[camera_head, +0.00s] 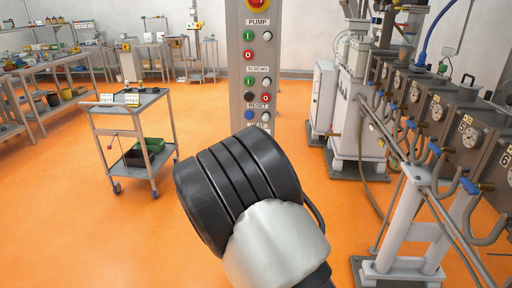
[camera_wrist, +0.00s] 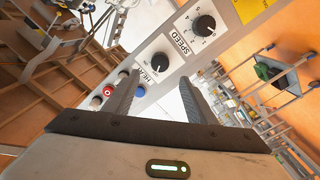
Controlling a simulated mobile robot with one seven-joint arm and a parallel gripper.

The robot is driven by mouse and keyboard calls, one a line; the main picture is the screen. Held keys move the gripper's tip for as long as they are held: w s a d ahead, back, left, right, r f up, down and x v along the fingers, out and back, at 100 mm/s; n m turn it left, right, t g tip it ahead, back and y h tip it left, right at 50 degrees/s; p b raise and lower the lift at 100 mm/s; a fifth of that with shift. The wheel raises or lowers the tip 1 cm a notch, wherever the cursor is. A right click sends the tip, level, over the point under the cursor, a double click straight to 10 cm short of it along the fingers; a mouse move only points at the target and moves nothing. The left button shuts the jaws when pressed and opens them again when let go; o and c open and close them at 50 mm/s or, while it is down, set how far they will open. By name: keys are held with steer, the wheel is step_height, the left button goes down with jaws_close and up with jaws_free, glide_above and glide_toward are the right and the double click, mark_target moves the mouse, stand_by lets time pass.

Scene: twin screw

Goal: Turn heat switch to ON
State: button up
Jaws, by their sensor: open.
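The heat switch (camera_wrist: 160,66) is a round black knob on a grey control panel (camera_wrist: 175,58), beside a label that seems to read HEAT. A pale pointer mark shows on it, but I cannot read its setting. My gripper (camera_wrist: 160,78) is open and empty in the wrist view. Its two dark fingers point at the panel, and the knob appears between their tips without visible contact. In the head view the panel is an upright column (camera_head: 234,80). My arm hides its lower part, with the HEAT label only partly visible. My gripper is hidden there.
A larger black SPEED knob (camera_wrist: 204,26) sits further along the panel. Red (camera_wrist: 108,91) and blue (camera_wrist: 96,103) buttons lie near the left finger. A cart (camera_head: 130,110) stands left of the column, and machinery (camera_head: 440,120) with pipes stands to the right. Orange floor between is clear.

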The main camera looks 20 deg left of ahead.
steer(key=x, duration=1)
steer(key=shift+w+d, duration=0.1)
steer(key=c, duration=1)
